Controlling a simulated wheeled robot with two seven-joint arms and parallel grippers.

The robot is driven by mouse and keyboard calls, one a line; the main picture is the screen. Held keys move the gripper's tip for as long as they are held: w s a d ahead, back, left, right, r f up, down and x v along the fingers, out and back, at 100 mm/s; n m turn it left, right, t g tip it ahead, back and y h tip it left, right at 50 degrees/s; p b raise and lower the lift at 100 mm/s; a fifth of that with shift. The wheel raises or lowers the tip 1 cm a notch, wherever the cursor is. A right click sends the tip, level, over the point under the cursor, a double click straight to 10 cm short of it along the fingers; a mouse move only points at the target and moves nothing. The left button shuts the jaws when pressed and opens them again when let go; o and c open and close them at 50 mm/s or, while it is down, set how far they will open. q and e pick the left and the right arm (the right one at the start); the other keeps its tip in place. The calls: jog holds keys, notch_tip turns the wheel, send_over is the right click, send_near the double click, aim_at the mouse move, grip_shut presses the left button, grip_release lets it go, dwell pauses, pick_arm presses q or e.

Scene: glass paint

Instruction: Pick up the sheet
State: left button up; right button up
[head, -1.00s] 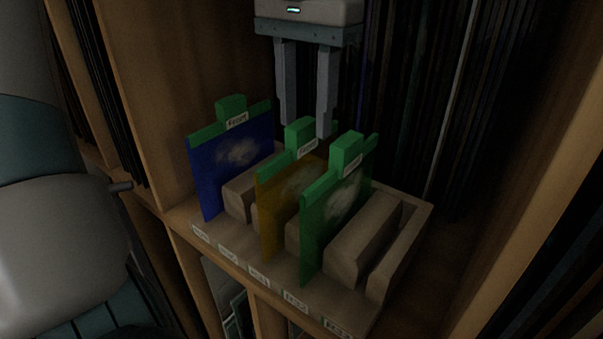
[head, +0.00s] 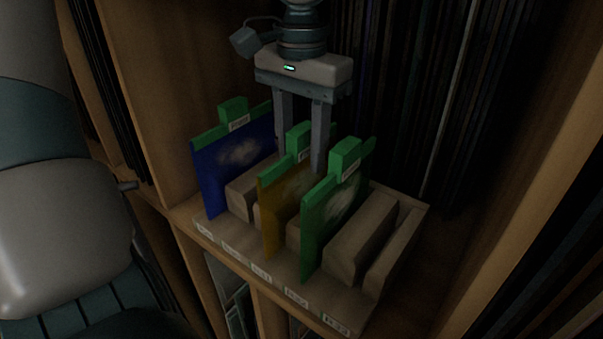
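A thin yellow sheet (head: 273,228) stands upright in a slotted wooden rack, with a green clip and raised tab (head: 297,138) on its top edge. A blue sheet (head: 214,182) stands to its left and a green sheet (head: 318,232) to its right, each with a similar labelled tab. My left gripper (head: 302,160) points down from above, its two fingers apart. The fingers are beside the yellow sheet's tab, one at its left and one at its right. The tab partly hides the left finger; contact cannot be told. My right gripper is not in view.
The wooden rack (head: 375,242) has an empty slot at the right and small labels along its front. It sits in a wooden shelf bay. Dark upright panels (head: 400,90) fill the back, and wooden dividers (head: 150,110) close in the sides.

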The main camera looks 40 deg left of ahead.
pick_arm(q)
jog(key=shift+f, duration=0.6)
grip_shut()
jog(key=shift+r, duration=0.1)
jog(key=shift+w, duration=0.1)
jog(key=shift+r, duration=0.45)
notch_tip(320, 180, up, 17)
jog(key=b, duration=0.4)
